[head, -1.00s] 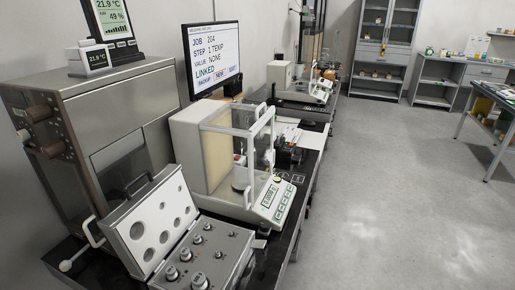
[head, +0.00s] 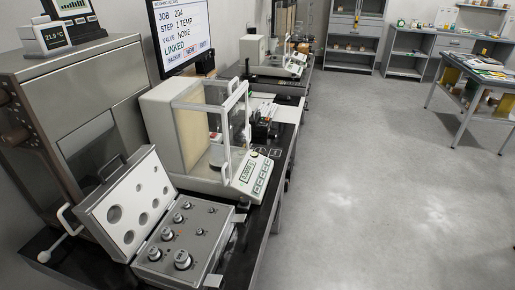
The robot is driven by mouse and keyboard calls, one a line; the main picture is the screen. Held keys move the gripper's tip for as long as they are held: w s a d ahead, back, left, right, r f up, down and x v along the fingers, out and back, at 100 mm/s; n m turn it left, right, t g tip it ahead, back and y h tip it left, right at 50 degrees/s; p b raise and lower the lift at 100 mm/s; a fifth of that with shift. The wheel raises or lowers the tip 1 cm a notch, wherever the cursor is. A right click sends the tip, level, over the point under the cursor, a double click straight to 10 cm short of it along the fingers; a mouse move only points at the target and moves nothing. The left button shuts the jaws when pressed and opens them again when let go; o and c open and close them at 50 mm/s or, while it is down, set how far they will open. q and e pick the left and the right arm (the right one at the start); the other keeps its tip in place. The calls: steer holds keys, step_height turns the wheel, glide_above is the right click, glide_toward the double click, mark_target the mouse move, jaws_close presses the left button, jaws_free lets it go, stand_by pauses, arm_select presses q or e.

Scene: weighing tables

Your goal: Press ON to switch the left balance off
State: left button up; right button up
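A balance (head: 162,125) with a glass draft shield stands on the dark bench in the middle of the head view. Its sloped front panel (head: 250,178) faces right and carries a lit display (head: 248,169) and several buttons. The button labels are too small to read. A white and red object (head: 215,146) stands inside the shield. A second balance (head: 252,51) stands farther back on another bench. Neither of my grippers is in view.
An open weight case (head: 182,246) with several weights lies in front of the near balance. A grey cabinet (head: 85,85) stands left, a monitor (head: 182,32) behind. A side table (head: 478,75) stands right. The grey floor (head: 380,190) between is clear.

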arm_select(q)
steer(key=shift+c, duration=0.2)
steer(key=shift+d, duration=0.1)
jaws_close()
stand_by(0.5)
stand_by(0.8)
